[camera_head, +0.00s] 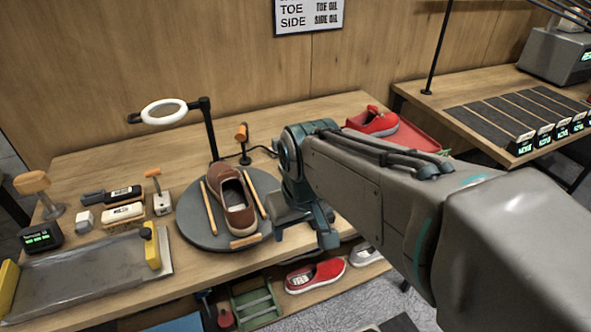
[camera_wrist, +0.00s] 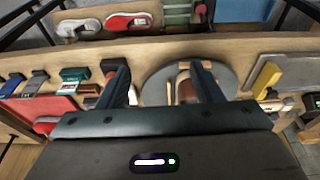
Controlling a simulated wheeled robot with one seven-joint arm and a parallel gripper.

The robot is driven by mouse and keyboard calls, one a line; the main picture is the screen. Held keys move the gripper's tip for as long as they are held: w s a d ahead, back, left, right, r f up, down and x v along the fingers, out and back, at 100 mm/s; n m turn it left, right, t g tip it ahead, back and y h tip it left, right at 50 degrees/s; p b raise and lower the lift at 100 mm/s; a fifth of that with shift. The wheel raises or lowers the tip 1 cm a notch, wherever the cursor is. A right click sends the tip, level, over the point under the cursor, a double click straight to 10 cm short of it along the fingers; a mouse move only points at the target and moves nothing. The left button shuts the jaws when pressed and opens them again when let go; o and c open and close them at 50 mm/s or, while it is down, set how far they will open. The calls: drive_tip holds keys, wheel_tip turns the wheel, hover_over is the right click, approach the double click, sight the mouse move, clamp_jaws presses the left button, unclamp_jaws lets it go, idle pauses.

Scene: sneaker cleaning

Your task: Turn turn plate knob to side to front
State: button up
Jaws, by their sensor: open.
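The turn plate (camera_head: 195,228) is a grey round disc on the workbench. A brown shoe (camera_head: 234,203) stands on it between two wooden bars, with a short wooden block (camera_head: 246,241) at the disc's front edge. An orange knob-like piece (camera_head: 241,132) stands on a dark stem behind the plate; I cannot tell which piece is the plate's knob. My gripper (camera_head: 304,228) is open and empty, just right of the plate. In the wrist view, my gripper (camera_wrist: 155,66) has its fingers apart, one in front of the disc (camera_wrist: 153,92) and partly hiding the shoe.
A ring lamp (camera_head: 164,111) on a black post stands behind the plate. Brushes and a metal tray (camera_head: 85,272) lie to the left. A red shoe (camera_head: 372,122) sits in a red tray behind my arm. More shoes (camera_head: 315,274) are on the lower shelf.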

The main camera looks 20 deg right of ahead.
drive_tip(key=w+d+f+n+g+b, duration=0.1)
drive_tip(key=w+d+n+g+b, duration=0.35)
drive_tip(key=w+d, duration=1.05)
drive_tip(key=shift+n+t, duration=0.35)
drive_tip(key=shift+t, duration=0.6)
drive_tip(key=f, duration=0.4)
drive_tip(key=w+a+f+b, duration=0.1)
drive_tip(key=f, duration=0.4)
drive_tip(key=w+f+b, duration=0.1)
drive_tip(key=f, duration=0.3)
drive_tip(key=shift+a+f, duration=0.4)
drive_tip(key=c, duration=1)
